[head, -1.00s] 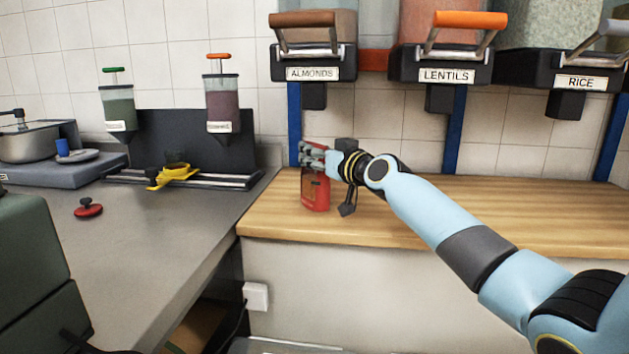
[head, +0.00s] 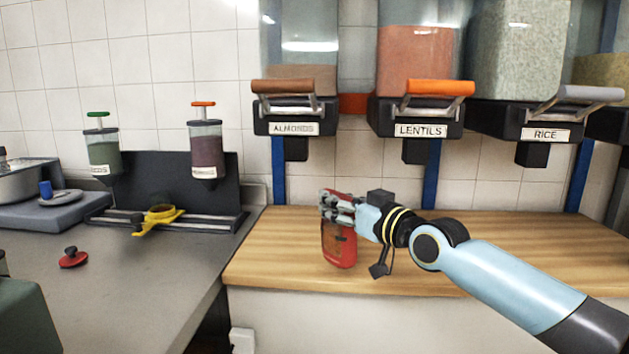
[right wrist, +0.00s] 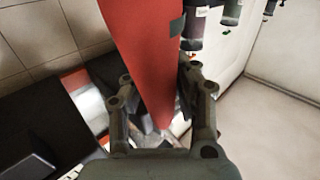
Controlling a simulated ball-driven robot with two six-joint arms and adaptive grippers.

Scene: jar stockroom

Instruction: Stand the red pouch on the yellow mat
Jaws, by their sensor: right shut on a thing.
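The red pouch (head: 339,245) is upright at the left part of the wooden counter in the head view. Whether its base touches the wood or hangs just above it, I cannot tell. My right gripper (head: 336,208) is shut on the pouch near its top. In the right wrist view the pouch (right wrist: 148,50) fills the middle, between the two fingers of my right gripper (right wrist: 155,110). No yellow mat shows in either view. My left gripper is not in view.
The wooden counter (head: 480,250) is clear to the right of the pouch. Almonds (head: 293,128), lentils (head: 420,130) and rice (head: 545,134) dispensers hang above it.

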